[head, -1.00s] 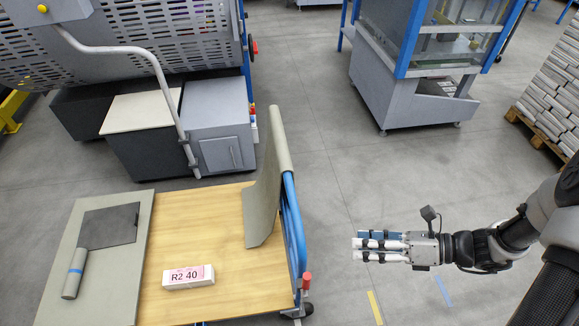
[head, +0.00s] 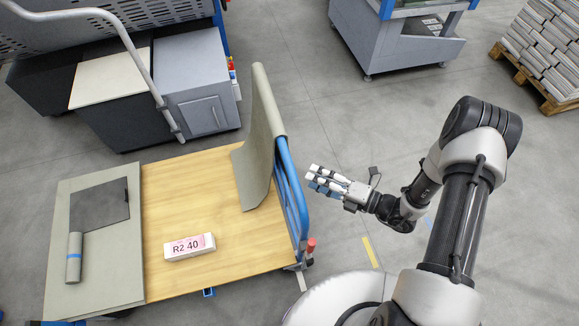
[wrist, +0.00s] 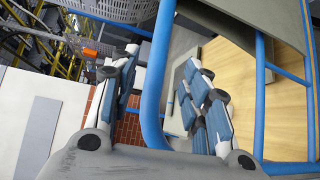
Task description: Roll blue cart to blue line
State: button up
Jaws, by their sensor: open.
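The blue cart has a wooden deck (head: 215,262) and an upright blue tube handle (head: 292,195) at its right end. My gripper (head: 311,178) is open and empty, its fingertips just right of the handle in the head view. In the wrist view, a blue handle tube (wrist: 156,75) appears between the spread fingers of my gripper (wrist: 165,80); I cannot tell whether they touch it. A short blue line (head: 428,222) on the floor is mostly hidden behind my arm.
The deck carries a white box marked "R2 40" (head: 189,247), grey boards (head: 98,260) and a roll (head: 74,258). A yellow floor line (head: 370,252) lies right of the cart. Grey cabinets (head: 195,85) stand behind it. A paper pallet (head: 530,75) stands back right. Floor between is clear.

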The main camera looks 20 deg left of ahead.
aim_at(290, 167)
jog(key=b+x, duration=0.1)
jog(key=x, duration=0.8)
jog(key=shift+w+a, duration=0.1)
jog(key=shift+a, duration=0.2)
jog(key=shift+c, duration=0.2)
grip_shut()
